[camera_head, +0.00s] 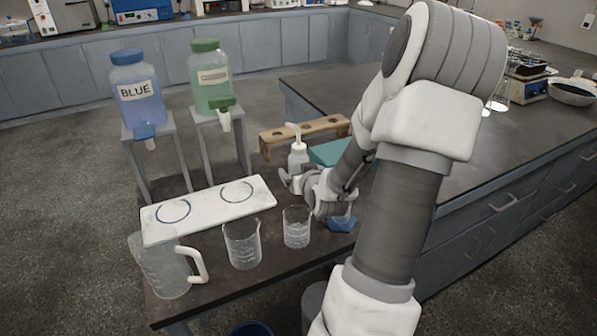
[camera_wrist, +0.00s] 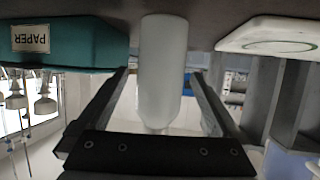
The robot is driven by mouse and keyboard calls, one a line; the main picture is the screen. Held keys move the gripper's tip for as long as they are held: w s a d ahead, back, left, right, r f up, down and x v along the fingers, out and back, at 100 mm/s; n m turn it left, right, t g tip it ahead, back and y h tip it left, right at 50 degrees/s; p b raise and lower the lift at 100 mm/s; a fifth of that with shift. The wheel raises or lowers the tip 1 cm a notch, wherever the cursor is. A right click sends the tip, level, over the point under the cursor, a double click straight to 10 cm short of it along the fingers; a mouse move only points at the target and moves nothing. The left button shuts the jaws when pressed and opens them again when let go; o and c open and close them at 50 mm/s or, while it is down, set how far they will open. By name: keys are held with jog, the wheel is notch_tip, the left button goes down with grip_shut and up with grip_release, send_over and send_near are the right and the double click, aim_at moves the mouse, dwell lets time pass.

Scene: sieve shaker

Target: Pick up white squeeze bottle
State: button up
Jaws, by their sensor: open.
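The white squeeze bottle (camera_head: 298,158) stands upright on the dark bench, its bent spout on top, in front of a wooden rack. My gripper (camera_head: 291,181) is at the bottle's near side, low on its body, partly hiding it. The wrist view is upside down. There the bottle's pale body (camera_wrist: 163,65) lies between the two spread fingers of my gripper (camera_wrist: 160,76), with gaps showing at both sides lower down. Contact at the fingertips cannot be told. The fingers are open and the bottle still stands on the bench.
A teal box (camera_head: 330,152) labelled PAPER (camera_wrist: 75,42) is close beside the bottle. A wooden rack (camera_head: 305,129) stands behind. A white board (camera_head: 208,208) with two rings, beakers (camera_head: 242,245) (camera_head: 297,228) and a pitcher (camera_head: 165,262) are to the left and front. A blue-based item (camera_head: 341,222) is under my arm.

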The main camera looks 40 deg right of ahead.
jog(key=x, duration=0.5)
jog(key=shift+b, duration=0.4)
jog(key=shift+c, duration=0.2)
jog(key=c, duration=0.7)
jog(key=shift+c, duration=0.2)
